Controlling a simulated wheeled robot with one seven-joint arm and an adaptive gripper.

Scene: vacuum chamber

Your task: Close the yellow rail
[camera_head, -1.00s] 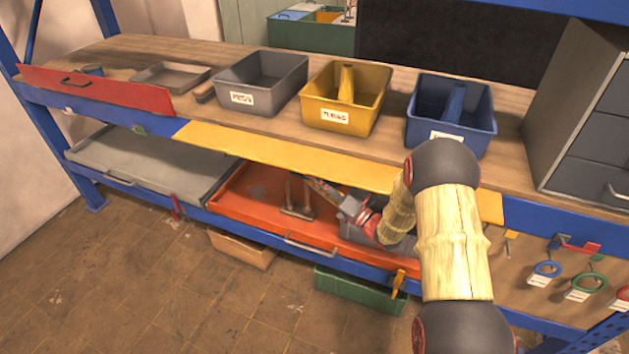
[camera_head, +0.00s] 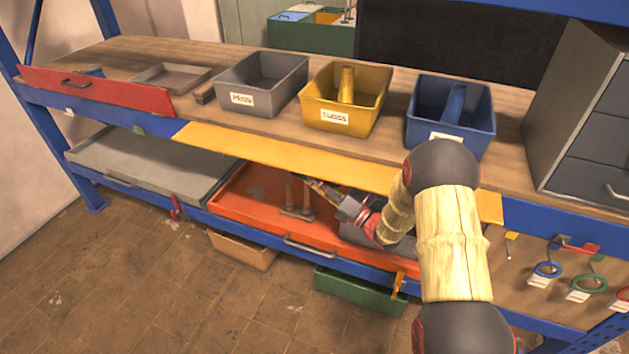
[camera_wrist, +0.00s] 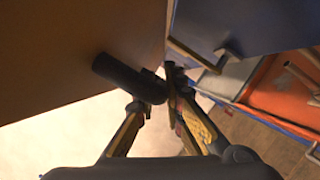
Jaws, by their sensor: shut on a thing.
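The yellow rail (camera_head: 290,157) is a long flat board along the front edge of the workbench. It leans outward, with its broad face up, while my arm crosses in front of its right part. My gripper (camera_head: 318,188) is below the rail's front edge in the head view, partly hidden. In the wrist view, a broad orange-brown surface (camera_wrist: 70,45), seemingly the rail, fills the upper left. A dark round handle (camera_wrist: 128,78) stands beside it. My gripper (camera_wrist: 165,97) is closed at the handle's near end; the exact contact is hard to see.
A red rail (camera_head: 95,90) stands upright at the left. Grey (camera_head: 262,95), yellow (camera_head: 345,112) and blue (camera_head: 450,118) bins stand on the bench. Below are a grey drawer (camera_head: 150,165) and an orange drawer (camera_head: 250,205). A dark cabinet (camera_head: 585,110) stands at the right.

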